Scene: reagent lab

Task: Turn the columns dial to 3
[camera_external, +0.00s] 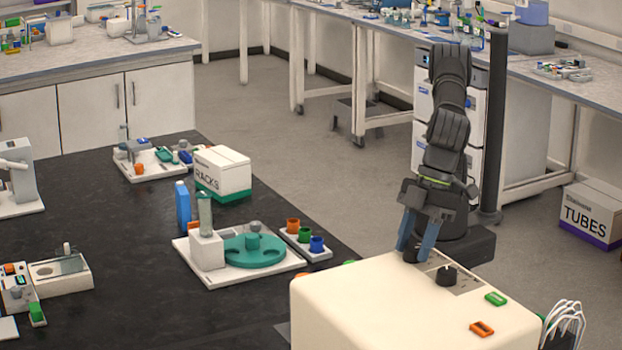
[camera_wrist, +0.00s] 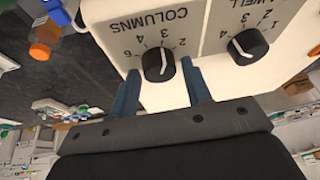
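The columns dial (camera_wrist: 158,65) is a round black knob on a cream machine, under an upside-down COLUMNS label with numbers around it.
A second black dial (camera_wrist: 247,46), labelled with a word ending in WELL, sits beside the columns dial. The cream machine (camera_external: 375,312) also bears a green part (camera_external: 495,298) and an orange part (camera_external: 482,328). A teal rotor tray (camera_external: 255,250) stands left on the dark bench.

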